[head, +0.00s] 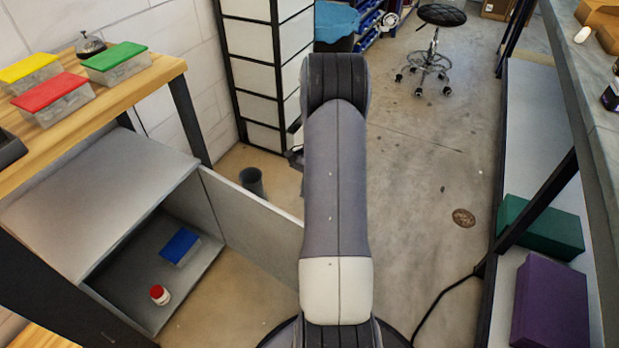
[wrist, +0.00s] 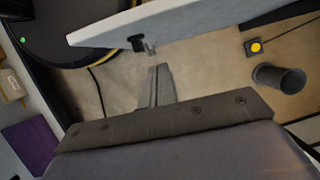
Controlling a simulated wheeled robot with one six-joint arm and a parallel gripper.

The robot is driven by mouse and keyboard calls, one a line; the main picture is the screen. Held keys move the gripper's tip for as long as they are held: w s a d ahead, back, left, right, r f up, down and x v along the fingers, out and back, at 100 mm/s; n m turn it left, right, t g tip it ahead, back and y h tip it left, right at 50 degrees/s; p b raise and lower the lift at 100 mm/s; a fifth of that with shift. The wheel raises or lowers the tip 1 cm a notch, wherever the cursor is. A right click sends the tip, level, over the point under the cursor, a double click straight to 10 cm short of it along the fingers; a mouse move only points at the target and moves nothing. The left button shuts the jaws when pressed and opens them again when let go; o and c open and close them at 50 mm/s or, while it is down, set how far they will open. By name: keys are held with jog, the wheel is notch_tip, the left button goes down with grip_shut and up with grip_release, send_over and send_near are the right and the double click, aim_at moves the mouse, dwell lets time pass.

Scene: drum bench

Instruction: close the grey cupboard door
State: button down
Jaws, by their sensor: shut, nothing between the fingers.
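The grey cupboard (head: 100,195) stands under the wooden bench at the left. Its grey door (head: 250,220) is swung wide open, and its far end goes behind my arm. In the wrist view the door (wrist: 200,20) crosses the top as a pale panel, with a small black fitting (wrist: 138,43) at its lower edge. My gripper (wrist: 151,48) shows there as narrow fingers, shut and empty, with the tips close to this fitting. I cannot tell whether they touch.
Inside the cupboard lie a blue-topped box (head: 180,246) and a red-capped jar (head: 159,294). A dark bin (head: 252,181) stands on the floor behind the door. A shelf with green (head: 541,228) and purple (head: 550,305) boxes runs along the right. The floor between is mostly clear.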

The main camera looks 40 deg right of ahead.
jog(key=shift+s+a+f+b, duration=0.15)
jog(key=shift+s+a+f, duration=0.2)
jog(key=shift+a, duration=0.45)
jog(key=shift+s+a+f+b, duration=0.15)
jog(key=shift+a+f, duration=0.25)
jog(key=shift+a, duration=0.4)
jog(key=shift+s+a+f+b, duration=0.2)
jog(key=shift+a+f, duration=0.2)
jog(key=shift+a, duration=0.4)
jog(key=shift+a, duration=0.1)
